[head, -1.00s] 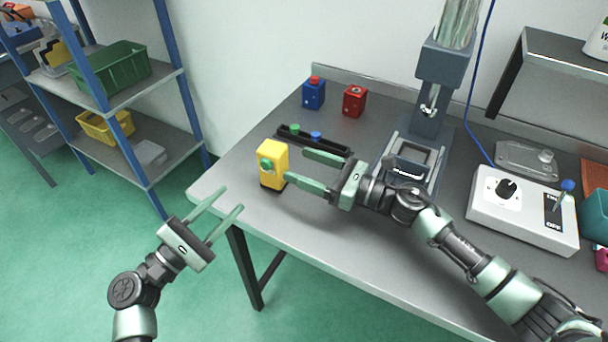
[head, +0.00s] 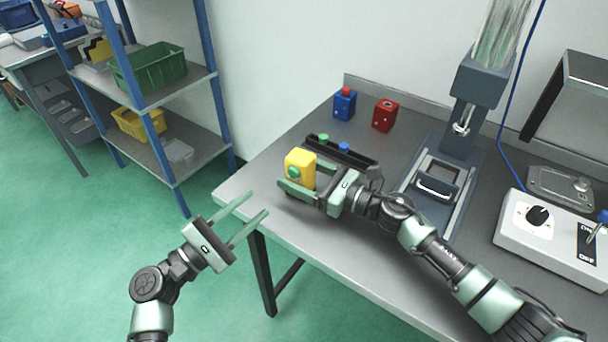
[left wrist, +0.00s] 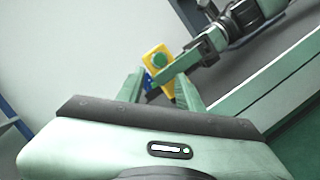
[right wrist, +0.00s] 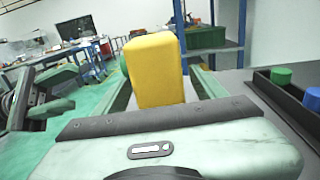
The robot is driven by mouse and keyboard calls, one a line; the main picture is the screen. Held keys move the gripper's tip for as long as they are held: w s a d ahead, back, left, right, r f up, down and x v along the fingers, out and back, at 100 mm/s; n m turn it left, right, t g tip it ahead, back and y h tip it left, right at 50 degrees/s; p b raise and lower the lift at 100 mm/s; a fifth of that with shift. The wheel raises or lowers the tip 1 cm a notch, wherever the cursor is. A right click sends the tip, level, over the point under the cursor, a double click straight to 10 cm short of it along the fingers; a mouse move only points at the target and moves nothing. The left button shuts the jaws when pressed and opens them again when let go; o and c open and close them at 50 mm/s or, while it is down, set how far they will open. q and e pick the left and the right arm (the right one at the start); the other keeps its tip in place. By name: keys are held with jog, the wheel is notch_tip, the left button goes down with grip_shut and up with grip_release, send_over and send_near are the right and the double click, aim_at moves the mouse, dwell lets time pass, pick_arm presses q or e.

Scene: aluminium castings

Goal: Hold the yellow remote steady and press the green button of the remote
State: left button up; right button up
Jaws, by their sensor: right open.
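The yellow remote (head: 301,163) stands upright near the table's left edge, its green button (head: 293,172) on the side facing left and front. My right gripper (head: 297,180) is open with its fingers on either side of the remote. In the right wrist view the remote (right wrist: 156,70) sits between the fingers, with the green button (right wrist: 124,66) at its left edge. My left gripper (head: 251,218) is open and empty, off the table's left edge, lower than the remote in the picture. The left wrist view shows the remote (left wrist: 157,62) and green button (left wrist: 160,60) beyond its fingers.
A black tray (head: 345,155) with green and blue caps lies just behind the right gripper. A blue box (head: 344,104) and a red box (head: 385,115) stand farther back. A grey press (head: 440,180) and a white control box (head: 550,235) are to the right.

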jog(key=shift+c, duration=0.3)
grip_shut()
pick_arm(q)
grip_shut()
dwell(1.1)
